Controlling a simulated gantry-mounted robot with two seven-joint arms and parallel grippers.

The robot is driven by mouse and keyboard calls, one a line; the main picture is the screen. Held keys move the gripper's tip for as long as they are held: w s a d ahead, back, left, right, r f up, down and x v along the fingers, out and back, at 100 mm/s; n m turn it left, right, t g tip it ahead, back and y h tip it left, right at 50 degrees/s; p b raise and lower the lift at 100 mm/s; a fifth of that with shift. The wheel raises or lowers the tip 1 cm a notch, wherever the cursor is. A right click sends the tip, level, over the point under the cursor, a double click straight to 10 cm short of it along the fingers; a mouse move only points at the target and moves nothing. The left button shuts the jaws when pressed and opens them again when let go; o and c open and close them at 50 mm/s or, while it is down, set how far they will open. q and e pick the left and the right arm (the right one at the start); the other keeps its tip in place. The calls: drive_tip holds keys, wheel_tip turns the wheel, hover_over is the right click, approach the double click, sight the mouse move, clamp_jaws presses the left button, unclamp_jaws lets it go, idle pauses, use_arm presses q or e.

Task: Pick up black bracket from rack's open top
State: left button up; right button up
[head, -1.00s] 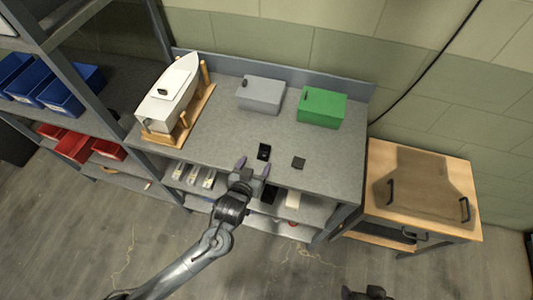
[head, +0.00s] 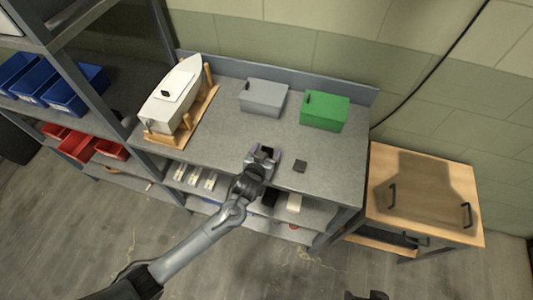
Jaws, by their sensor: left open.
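The black bracket (head: 267,151) lies on the grey open top of the rack (head: 225,130), near its front edge. My left gripper (head: 264,154) is open, with its fingers on either side of the bracket. The gripper hides part of the bracket, and I cannot tell whether the fingers touch it. My right gripper does not show clearly; only a dark part of mine is at the bottom edge of the head view.
A white model boat (head: 173,95) on a wooden stand, a grey box (head: 263,97) and a green box (head: 324,111) stand farther back. A wooden cabinet (head: 425,205) stands at the right.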

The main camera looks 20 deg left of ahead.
use_arm(q)
drive_tip(key=c, duration=1.1)
drive_tip(key=shift+o, duration=0.2)
drive_tip(key=shift+r, duration=0.15)
